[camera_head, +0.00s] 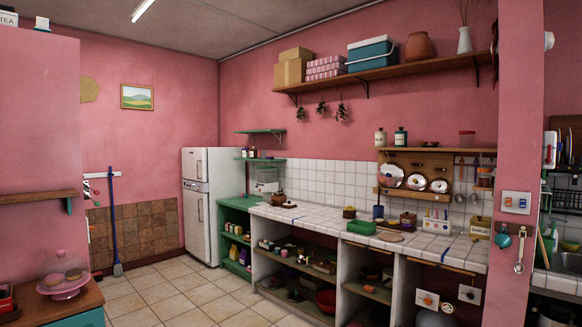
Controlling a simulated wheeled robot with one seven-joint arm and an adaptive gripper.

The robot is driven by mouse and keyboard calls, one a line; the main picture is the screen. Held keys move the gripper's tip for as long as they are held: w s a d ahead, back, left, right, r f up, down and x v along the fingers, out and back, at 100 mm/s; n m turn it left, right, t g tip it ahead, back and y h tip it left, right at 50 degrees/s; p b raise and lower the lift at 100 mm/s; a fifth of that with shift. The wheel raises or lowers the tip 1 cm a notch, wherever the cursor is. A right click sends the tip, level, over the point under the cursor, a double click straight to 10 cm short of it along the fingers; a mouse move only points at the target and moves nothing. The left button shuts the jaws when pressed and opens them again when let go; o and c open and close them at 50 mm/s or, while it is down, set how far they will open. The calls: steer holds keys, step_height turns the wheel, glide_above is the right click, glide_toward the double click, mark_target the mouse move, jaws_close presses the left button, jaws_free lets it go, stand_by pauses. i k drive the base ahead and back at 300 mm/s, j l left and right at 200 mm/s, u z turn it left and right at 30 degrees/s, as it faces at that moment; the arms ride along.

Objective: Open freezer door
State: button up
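A white two-door fridge-freezer (209,205) stands upright in the far corner, left of the green cabinet. Its smaller upper door (195,164) and taller lower door (197,222) both look shut. Each door has a small dark handle near the seam between them. The frame does not label which compartment is the freezer. My gripper and arm are not in this view.
Open tiled floor (160,292) leads to the fridge. A tiled counter (350,232) with open shelves runs along the right, after a green cabinet (235,228). A blue broom (114,225) leans at the left wall.

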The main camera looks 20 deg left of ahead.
mark_target(194, 160)
steer(key=u, duration=1.45)
steer(key=i, duration=6.25)
steer(key=i+j, duration=0.1)
steer(key=i, duration=0.35)
steer(key=i+j, duration=0.1)
steer(key=i, duration=0.4)
steer(key=i+j+z, duration=0.1)
steer(key=i, duration=0.35)
steer(key=i+j, duration=0.15)
steer(key=i, duration=0.3)
steer(key=i+z, duration=0.25)
